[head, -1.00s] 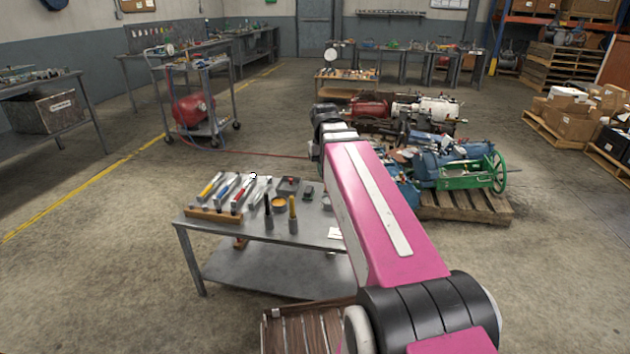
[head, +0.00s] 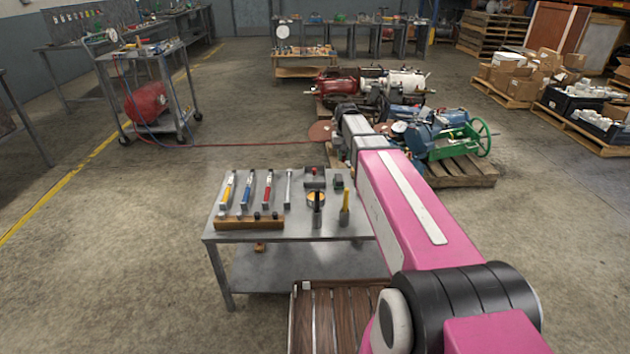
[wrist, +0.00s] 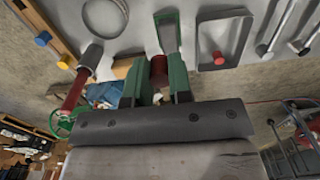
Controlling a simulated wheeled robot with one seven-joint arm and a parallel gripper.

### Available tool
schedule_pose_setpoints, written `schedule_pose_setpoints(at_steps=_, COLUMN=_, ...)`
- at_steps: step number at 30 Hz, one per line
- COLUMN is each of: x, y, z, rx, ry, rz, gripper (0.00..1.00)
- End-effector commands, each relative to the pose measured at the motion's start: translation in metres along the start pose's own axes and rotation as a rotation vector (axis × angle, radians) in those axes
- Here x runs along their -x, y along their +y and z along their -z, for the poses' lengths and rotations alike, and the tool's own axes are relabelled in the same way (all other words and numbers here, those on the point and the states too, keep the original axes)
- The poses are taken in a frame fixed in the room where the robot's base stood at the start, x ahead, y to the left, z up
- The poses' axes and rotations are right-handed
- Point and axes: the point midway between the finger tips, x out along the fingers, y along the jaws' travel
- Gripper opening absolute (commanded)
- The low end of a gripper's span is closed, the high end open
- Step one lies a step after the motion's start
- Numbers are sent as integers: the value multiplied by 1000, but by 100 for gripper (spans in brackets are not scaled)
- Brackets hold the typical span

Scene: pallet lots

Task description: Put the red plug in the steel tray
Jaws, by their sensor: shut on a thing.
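My gripper (wrist: 162,86) shows in the wrist view with its two green fingers shut on the red plug (wrist: 159,70), a short dark-red cylinder. The fingers hide parts of its sides. A grey rectangular tray with a raised rim, which looks like the steel tray (wrist: 203,35), lies right of the fingers in the wrist view. A small red piece (wrist: 218,58) shows at its lower edge. In the head view the tray (head: 308,184) is at the back of the metal table. My gripper and the held plug cannot be made out there, as my arm covers that area.
A slatted wooden surface (head: 335,315) is in front. Pallets of machinery stand behind.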

Motion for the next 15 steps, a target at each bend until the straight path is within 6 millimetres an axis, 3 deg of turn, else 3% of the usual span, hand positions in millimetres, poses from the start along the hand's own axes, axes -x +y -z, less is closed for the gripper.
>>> schedule_pose_setpoints(at_steps=1, x=-12, y=-5, z=16, rx=1, ry=3, rz=1, gripper=0)
schedule_pose_setpoints(at_steps=3, x=-23, y=-9, z=25, rx=0, ry=7, rz=2, gripper=0)
schedule_pose_setpoints(at_steps=8, x=-36, y=-17, z=36, rx=1, ry=13, rz=4, gripper=0)
schedule_pose_setpoints(at_steps=15, x=-62, y=-53, z=61, rx=2, ry=13, rz=4, gripper=0)
